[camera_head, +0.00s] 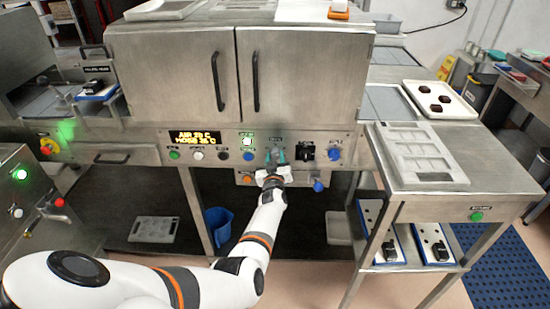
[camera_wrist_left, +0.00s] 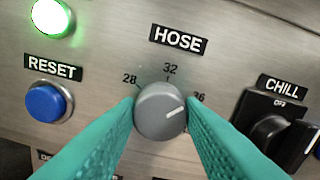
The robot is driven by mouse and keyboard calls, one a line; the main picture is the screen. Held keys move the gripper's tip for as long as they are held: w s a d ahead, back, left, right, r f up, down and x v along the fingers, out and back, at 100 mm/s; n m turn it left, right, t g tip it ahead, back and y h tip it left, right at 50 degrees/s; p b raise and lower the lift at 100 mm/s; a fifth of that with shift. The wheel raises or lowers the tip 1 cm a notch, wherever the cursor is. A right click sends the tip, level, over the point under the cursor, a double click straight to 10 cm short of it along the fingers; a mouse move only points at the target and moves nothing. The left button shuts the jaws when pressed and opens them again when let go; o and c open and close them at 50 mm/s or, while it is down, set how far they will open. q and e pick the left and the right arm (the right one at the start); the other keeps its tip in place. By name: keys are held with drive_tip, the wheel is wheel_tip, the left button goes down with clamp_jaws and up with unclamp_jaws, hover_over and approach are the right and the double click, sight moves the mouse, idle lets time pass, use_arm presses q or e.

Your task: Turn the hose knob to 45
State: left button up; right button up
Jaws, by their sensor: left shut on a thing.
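The hose knob (camera_wrist_left: 160,112) is a grey round dial on the steel panel, under a HOSE label (camera_wrist_left: 178,39). Marks 28, 32 and 36 show around it. Its white pointer line points right and slightly up, near the 36 mark; any marks beyond that are hidden. My left gripper (camera_head: 275,157) reaches the panel below the cabinet doors. Its two teal fingers, also in the left wrist view (camera_wrist_left: 162,125), are shut on the knob from both sides. My right gripper is not in view.
A blue RESET button (camera_wrist_left: 48,102) and a lit green button (camera_wrist_left: 52,17) are left of the knob. A black CHILL switch (camera_wrist_left: 275,130) is close on the right. An amber display (camera_head: 194,137) shows air and hose readings. A steel table (camera_head: 470,175) stands at right.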

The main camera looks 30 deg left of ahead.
use_arm(q)
drive_tip(key=m, duration=0.3)
drive_tip(key=shift+r+m, duration=0.15)
drive_tip(key=shift+m, duration=0.25)
drive_tip(key=m, duration=0.3)
drive_tip(key=m+b, duration=0.1)
drive_tip(key=m, duration=0.3)
drive_tip(key=shift+w, duration=0.1)
drive_tip(key=shift+m+b, duration=0.7)
drive_tip(key=shift+m, duration=1.3)
drive_tip(key=o, duration=1)
drive_tip(key=shift+f, duration=0.2)
